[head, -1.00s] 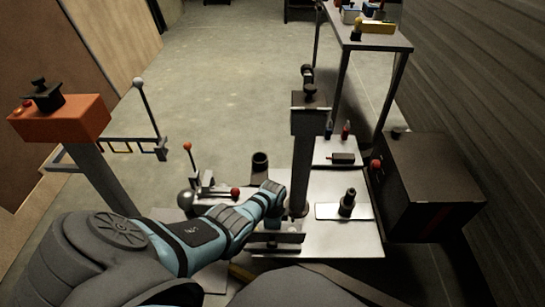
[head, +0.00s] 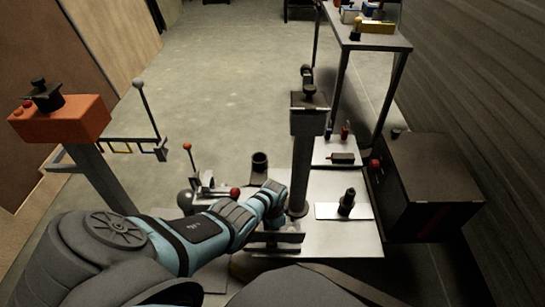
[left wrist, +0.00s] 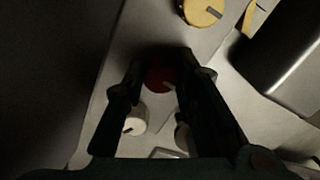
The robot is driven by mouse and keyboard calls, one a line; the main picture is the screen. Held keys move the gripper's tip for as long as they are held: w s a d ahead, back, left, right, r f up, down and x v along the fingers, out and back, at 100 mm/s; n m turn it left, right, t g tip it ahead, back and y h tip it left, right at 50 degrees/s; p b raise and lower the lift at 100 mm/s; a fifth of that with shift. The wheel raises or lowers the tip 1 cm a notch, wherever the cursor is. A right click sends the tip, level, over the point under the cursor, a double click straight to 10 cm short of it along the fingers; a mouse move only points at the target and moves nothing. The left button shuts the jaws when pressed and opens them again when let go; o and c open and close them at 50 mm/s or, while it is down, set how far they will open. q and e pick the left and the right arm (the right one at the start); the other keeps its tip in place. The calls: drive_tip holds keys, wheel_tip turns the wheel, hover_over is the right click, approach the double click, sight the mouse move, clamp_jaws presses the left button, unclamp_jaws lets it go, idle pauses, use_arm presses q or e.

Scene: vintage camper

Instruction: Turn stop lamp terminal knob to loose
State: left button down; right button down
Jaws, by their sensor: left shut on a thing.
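In the left wrist view, my left gripper (left wrist: 162,72) is shut on a dark red knob (left wrist: 160,80), with one finger on each side of it. A yellow knob (left wrist: 203,12) with a dark pointer mark is at the top, and a white knob (left wrist: 132,121) is at the lower left beside the left finger. Another pale knob (left wrist: 183,136) is partly hidden by the right finger. I cannot read any labels, so I cannot tell which is the stop lamp terminal. In the head view my left arm reaches to the foot of the grey post; its fingertips are hidden. My right gripper is not shown.
In the head view, a grey post (head: 301,165) stands close beside my left wrist. A red-knobbed lever (head: 192,165) and a black cup-like part (head: 260,162) are nearby. A dark box (head: 425,180) is at the right, and an orange box (head: 60,118) is at the left.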

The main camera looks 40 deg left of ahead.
use_arm(q)
drive_tip(key=c, duration=1.3)
unclamp_jaws()
drive_tip(key=shift+w+r, duration=0.1)
drive_tip(key=shift+r, duration=0.4)
wheel_tip(320, 180, up, 11)
drive_tip(key=shift+s+d, duration=0.15)
drive_tip(key=shift+s, duration=0.1)
